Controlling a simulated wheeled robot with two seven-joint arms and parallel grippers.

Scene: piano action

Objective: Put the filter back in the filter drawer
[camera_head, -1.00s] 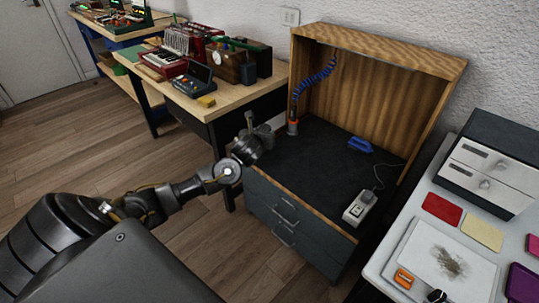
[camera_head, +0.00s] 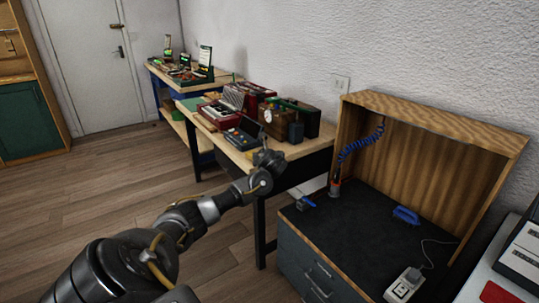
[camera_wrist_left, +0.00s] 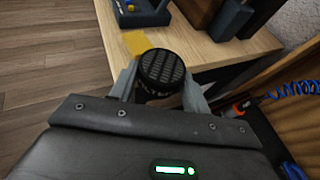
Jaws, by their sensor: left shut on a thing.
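My left gripper (camera_wrist_left: 162,88) is shut on the filter (camera_wrist_left: 162,67), a round black piece with a mesh face, held between the two fingers. In the head view the left gripper (camera_head: 268,160) is at the front edge of the wooden bench, left of the dark-topped cabinet (camera_head: 355,235). The filter is small and dark there and hard to make out. Grey drawers (camera_head: 310,268) with metal handles are in the cabinet's front and look shut. I cannot tell which drawer is the filter drawer. My right gripper is not in view.
The wooden bench (camera_head: 318,160) carries a red accordion-like instrument, boxes and a yellow block (camera_wrist_left: 137,43). The cabinet has a wooden hood (camera_head: 430,150), a blue coiled hose (camera_head: 360,147), a blue item (camera_head: 405,215) and a power strip (camera_head: 404,284). Floor is clear at left.

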